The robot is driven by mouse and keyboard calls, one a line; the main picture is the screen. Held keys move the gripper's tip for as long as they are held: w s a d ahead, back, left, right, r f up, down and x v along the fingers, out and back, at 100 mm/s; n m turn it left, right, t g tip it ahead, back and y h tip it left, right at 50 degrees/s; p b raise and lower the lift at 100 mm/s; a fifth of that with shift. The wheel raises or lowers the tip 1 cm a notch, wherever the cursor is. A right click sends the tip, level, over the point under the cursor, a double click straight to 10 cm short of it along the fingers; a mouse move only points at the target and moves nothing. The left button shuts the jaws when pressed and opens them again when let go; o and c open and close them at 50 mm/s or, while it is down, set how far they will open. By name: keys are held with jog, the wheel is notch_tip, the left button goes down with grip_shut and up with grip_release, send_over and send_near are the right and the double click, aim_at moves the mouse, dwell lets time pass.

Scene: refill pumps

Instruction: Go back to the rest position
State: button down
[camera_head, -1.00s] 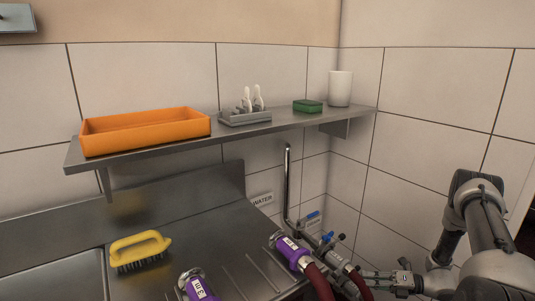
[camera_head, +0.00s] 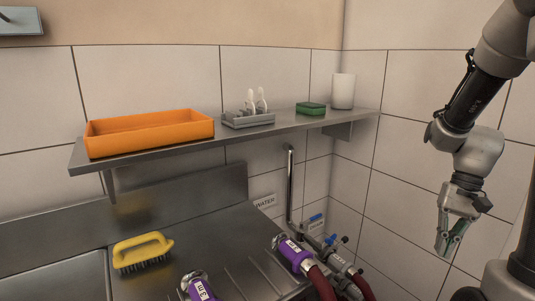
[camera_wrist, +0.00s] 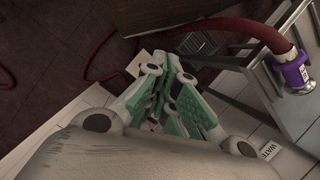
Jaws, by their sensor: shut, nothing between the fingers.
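My gripper (camera_head: 446,248) hangs at the right of the head view, pointing down, in front of the tiled wall. It is shut and holds nothing. In the wrist view its green-padded fingers (camera_wrist: 172,95) are close together over the floor. My gripper is apart from the counter and from the couplings to its left.
A yellow brush (camera_head: 143,251) lies by the sink. The wall shelf (camera_head: 290,119) bears an orange tray (camera_head: 150,146), a grey holder (camera_head: 248,120), a green sponge (camera_head: 311,109) and a white cup (camera_head: 343,92).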

jog(key=s+a+r+n+t+h, duration=0.1)
jog(key=s+a+r+n+t, duration=0.1)
jog(key=r, duration=0.5)
jog(key=s+a+r+n+t+h, duration=0.2)
jog(key=s+r+t, duration=0.3)
jog(key=r, duration=0.3)
jog(key=shift+a+n, duration=0.15)
jog(key=shift+n, duration=0.65)
